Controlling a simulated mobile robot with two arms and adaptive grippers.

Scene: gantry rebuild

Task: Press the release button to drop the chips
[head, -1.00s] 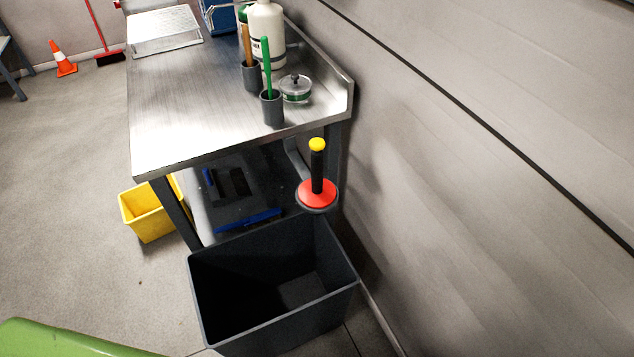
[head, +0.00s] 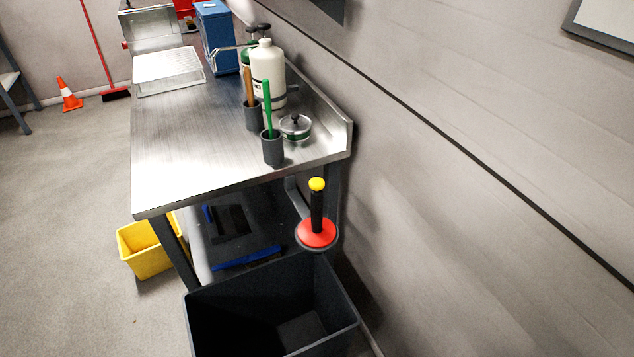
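A tool with a red disc base (head: 316,233), an upright black handle (head: 316,211) and a yellow button (head: 317,184) on top shows in the head view, between the table's near end and the dark bin. The button sits on the handle's upper end. A grey rim shows under the red disc. What the tool rests on is hidden. I cannot make out any chips on it. The dark bin (head: 187,318) stands open on the floor in front of it, with no clear contents showing. Neither of my grippers is in view.
A yellow bucket (head: 145,250) stands at left. A wall (head: 480,200) closes the right side. The left floor is mostly clear.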

